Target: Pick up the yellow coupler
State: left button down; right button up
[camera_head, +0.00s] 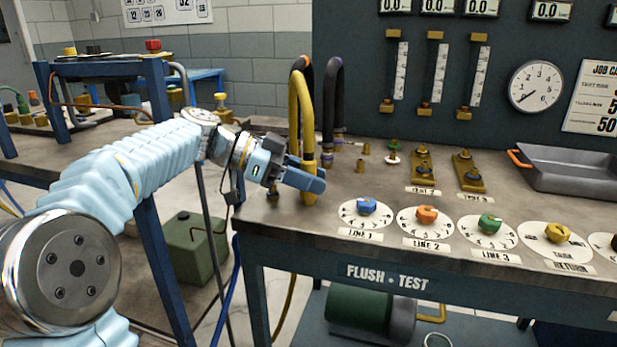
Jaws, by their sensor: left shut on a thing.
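The yellow coupler (309,198) is at the end of a thick yellow hose (300,105) that arches above the left end of the bench. My left gripper (308,180) reaches in from the left and is shut on the yellow coupler. Its blue fingers hide the coupler's middle; yellow shows above and below them. The coupler hangs roughly upright near the bench's left front corner. I cannot tell whether its lower end touches the bench top. My right gripper is not in view.
The bench (300,228) carries orange and dark hoses (333,90) behind the gripper, small brass fittings (360,165), and a row of coloured knobs (427,215) on dials at the front. A grey tray (575,170) stands at right. A green can (195,247) sits on the floor.

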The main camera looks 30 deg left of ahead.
pick_arm(q)
jog(key=shift+r, duration=0.1)
notch_tip(320, 180, up, 10)
jog(key=shift+f+p, duration=0.1)
jog(key=shift+p, duration=0.55)
dwell(0.9)
